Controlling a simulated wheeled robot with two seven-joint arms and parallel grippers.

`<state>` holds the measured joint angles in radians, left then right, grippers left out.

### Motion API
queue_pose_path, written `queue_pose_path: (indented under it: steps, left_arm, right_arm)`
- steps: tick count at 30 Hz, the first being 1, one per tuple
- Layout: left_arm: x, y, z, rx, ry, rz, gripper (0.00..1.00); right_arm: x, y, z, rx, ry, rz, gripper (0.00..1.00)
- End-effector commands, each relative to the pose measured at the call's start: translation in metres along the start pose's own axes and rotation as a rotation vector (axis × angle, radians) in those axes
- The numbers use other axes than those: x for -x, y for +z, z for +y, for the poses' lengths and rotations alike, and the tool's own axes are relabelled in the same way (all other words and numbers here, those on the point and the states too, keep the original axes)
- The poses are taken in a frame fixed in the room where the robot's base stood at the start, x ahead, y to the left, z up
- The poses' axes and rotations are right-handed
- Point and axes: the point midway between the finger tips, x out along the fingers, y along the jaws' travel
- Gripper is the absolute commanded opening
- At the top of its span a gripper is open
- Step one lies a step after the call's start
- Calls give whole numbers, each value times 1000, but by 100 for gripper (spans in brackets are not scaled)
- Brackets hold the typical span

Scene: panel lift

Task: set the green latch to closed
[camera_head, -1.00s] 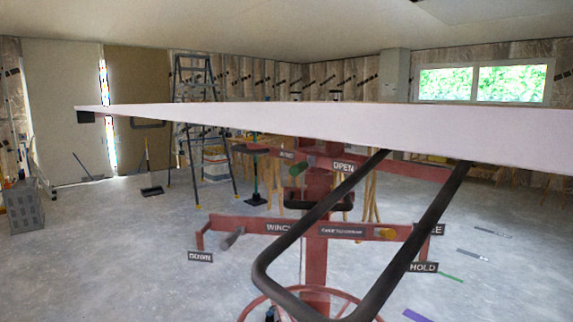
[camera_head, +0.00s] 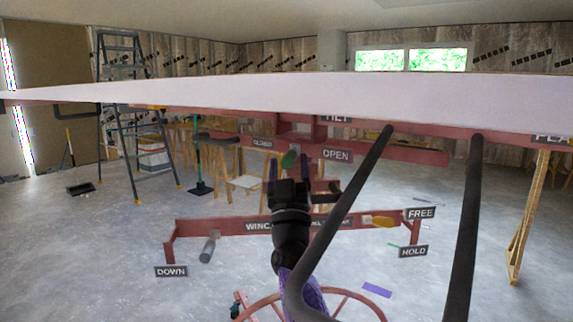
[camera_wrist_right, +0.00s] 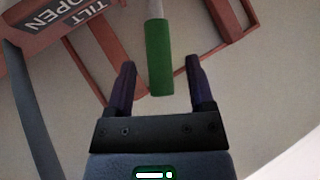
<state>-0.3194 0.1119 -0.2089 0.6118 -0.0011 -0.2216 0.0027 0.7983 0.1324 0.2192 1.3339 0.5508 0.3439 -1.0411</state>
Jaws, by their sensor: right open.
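The green latch (camera_head: 289,159) is a short green handle on the red lift frame, between the CLOSED sign (camera_head: 262,144) and the OPEN sign (camera_head: 337,155). In the right wrist view the latch handle (camera_wrist_right: 159,58) points down between my fingers, with clear space on both sides. My right gripper (camera_head: 289,183) is open just below the latch in the head view; its fingers also show in the right wrist view (camera_wrist_right: 160,85). It does not grip the handle. My left gripper is not in view.
A long white panel (camera_head: 300,95) lies across the lift above the latch. A dark bent bar (camera_head: 345,215) stands close right of my arm. A stepladder (camera_head: 125,120) is behind left.

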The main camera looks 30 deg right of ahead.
Motion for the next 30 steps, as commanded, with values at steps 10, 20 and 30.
queue_pose_path:
  steps: [10, 20, 30]
  left_arm:
    - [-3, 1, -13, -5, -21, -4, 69]
    - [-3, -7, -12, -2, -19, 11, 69]
    - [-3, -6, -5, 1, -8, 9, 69]
  right_arm:
    - [-17, 0, 0, 1, -2, -2, 69]
    - [-16, 0, -1, 1, -3, -2, 16]
    - [-16, 1, -1, 0, -3, -2, 0]
